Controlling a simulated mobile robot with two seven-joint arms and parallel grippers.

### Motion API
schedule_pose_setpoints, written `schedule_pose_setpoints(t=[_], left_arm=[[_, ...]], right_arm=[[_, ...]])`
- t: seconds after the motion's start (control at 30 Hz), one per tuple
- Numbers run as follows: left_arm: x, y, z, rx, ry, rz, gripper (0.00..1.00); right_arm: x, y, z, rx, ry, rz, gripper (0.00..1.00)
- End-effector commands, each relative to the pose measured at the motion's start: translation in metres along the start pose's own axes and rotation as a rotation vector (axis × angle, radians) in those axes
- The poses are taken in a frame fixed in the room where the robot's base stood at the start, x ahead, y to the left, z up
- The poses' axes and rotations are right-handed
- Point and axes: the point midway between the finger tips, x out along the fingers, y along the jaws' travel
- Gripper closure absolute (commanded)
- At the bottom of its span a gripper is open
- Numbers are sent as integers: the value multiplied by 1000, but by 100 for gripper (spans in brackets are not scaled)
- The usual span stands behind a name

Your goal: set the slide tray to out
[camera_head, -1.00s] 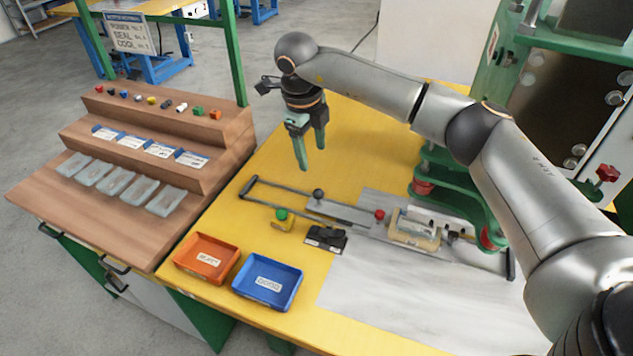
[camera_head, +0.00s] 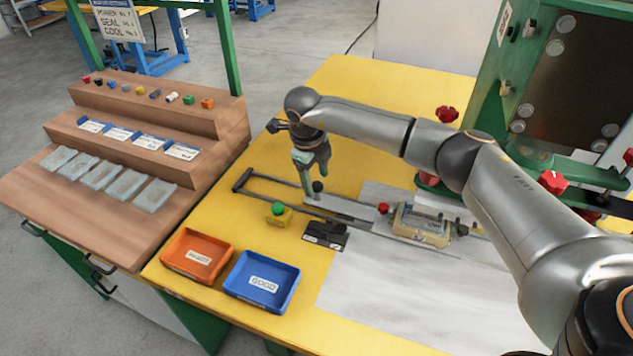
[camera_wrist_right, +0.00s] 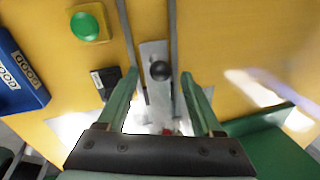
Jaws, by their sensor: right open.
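The slide tray (camera_head: 347,208) is a flat grey plate lying between two long dark rails on the yellow table. A round black knob (camera_head: 318,187) stands at its left end. A beige block in a fixture (camera_head: 421,226) sits at its right, toward the press. My right gripper (camera_head: 316,184) points down at the knob end of the tray. In the right wrist view the gripper (camera_wrist_right: 160,76) is open, with the black knob (camera_wrist_right: 160,70) between the lines of its two green fingers. I cannot tell whether a finger touches the knob. My left gripper is out of view.
A green button on a yellow box (camera_head: 278,214) and a black block (camera_head: 326,235) stand in front of the rails. Orange (camera_head: 197,274) and blue (camera_head: 238,291) trays lie nearer. The green press (camera_head: 490,100) stands at right. The rails' left end is clear.

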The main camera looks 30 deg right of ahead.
Motion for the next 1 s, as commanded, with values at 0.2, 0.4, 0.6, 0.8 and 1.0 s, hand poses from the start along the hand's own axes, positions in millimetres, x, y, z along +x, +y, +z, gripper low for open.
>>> schedule_pose_setpoints(t=[0.2, 0.4, 0.6, 0.8, 1.0], left_arm=[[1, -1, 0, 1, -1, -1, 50], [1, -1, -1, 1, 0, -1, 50], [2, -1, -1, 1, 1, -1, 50], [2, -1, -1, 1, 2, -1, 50], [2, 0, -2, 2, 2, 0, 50]], right_arm=[[17, 0, 0, 0, 1, 0, 33], [18, 0, 0, 0, 1, -1, 33], [18, 0, 0, 0, 0, 0, 46], [18, 0, 0, 0, 0, 0, 69], [18, 0, 0, 0, 0, 0, 91]])
